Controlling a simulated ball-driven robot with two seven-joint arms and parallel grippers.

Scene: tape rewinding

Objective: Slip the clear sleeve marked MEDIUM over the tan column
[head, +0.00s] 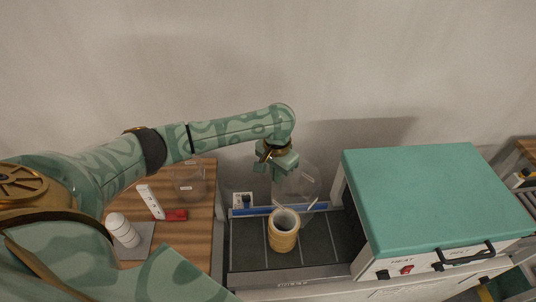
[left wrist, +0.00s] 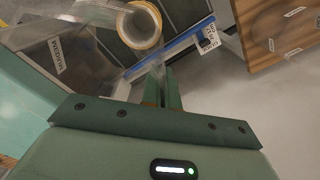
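The tan column (head: 283,238) stands upright on the dark mat, its hollow top facing up; it also shows in the left wrist view (left wrist: 139,27). My left gripper (head: 277,170) is behind and above it, fingers pointing down. In the left wrist view its fingers (left wrist: 165,92) are closed together on the wall of a clear sleeve (head: 303,184). The label MEDIUM (left wrist: 57,57) reads on this sleeve. The sleeve looks tilted and sits behind and above the column, overlapping it in the picture; its lower edge is hard to make out. My right gripper is not in view.
A green-topped machine (head: 430,200) with a HEAT label stands close on the right. A wooden table (head: 190,232) at left carries another clear sleeve (head: 189,179), a red-and-white tool (head: 176,215) and a white bottle (head: 122,230). The dark mat (head: 325,250) around the column is clear.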

